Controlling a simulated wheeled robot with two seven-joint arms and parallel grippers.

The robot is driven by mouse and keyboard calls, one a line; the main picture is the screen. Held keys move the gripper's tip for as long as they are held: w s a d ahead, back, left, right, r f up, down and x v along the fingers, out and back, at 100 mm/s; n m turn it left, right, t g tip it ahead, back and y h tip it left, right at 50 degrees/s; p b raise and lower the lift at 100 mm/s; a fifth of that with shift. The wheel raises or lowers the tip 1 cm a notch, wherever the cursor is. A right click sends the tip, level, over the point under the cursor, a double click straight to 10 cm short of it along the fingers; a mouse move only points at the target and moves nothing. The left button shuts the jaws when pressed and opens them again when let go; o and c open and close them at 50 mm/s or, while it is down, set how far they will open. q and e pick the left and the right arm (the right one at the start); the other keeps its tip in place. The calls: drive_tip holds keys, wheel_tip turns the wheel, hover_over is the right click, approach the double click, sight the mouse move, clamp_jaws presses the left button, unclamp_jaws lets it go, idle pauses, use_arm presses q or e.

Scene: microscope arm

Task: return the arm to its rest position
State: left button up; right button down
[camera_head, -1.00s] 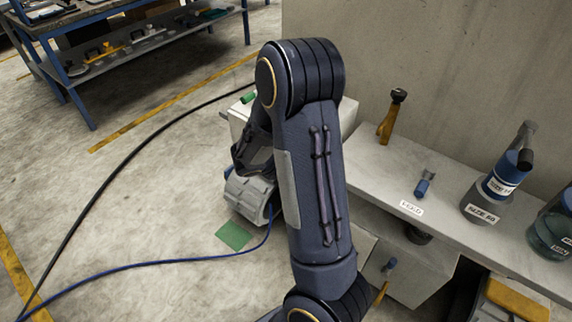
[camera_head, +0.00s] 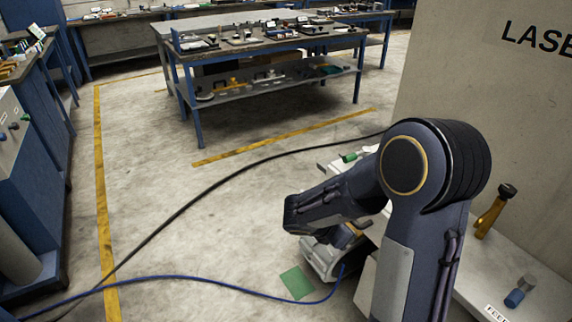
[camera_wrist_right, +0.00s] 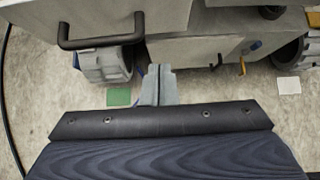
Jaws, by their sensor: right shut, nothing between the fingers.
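My right arm, navy with a gold-ringed elbow (camera_head: 405,165), fills the right side of the head view. Its upper part rises from the bottom edge to the elbow, and its forearm (camera_head: 335,203) reaches left and down from there. In the wrist view my right gripper (camera_wrist_right: 158,73) has its two grey fingers together with nothing between them. It points toward a grey cabinet with a dark handle (camera_wrist_right: 100,40); I cannot tell the gap between them. My left arm and gripper are out of view. No microscope can be made out.
A pale counter (camera_head: 470,275) by the wall holds an amber tool (camera_head: 492,210) and a small blue-ended item (camera_head: 520,290). A grey rounded unit (camera_head: 322,260) and a green patch (camera_head: 297,283) are below. Black (camera_head: 215,185) and blue (camera_head: 190,277) cables cross otherwise open floor.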

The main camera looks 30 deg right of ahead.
drive_tip(key=s+a+r+m+t+y+p, duration=0.5)
drive_tip(key=s+a+r+m+y+p, duration=0.4)
drive_tip(key=m, duration=1.1)
drive_tip(key=s+a+r+y, duration=0.3)
drive_tip(key=s+a+r, duration=0.3)
drive_tip(key=a+r, duration=0.2)
drive_tip(key=shift+s+a+r+y, duration=0.3)
drive_tip(key=shift+s+r+y, duration=0.1)
drive_tip(key=shift+r, duration=0.2)
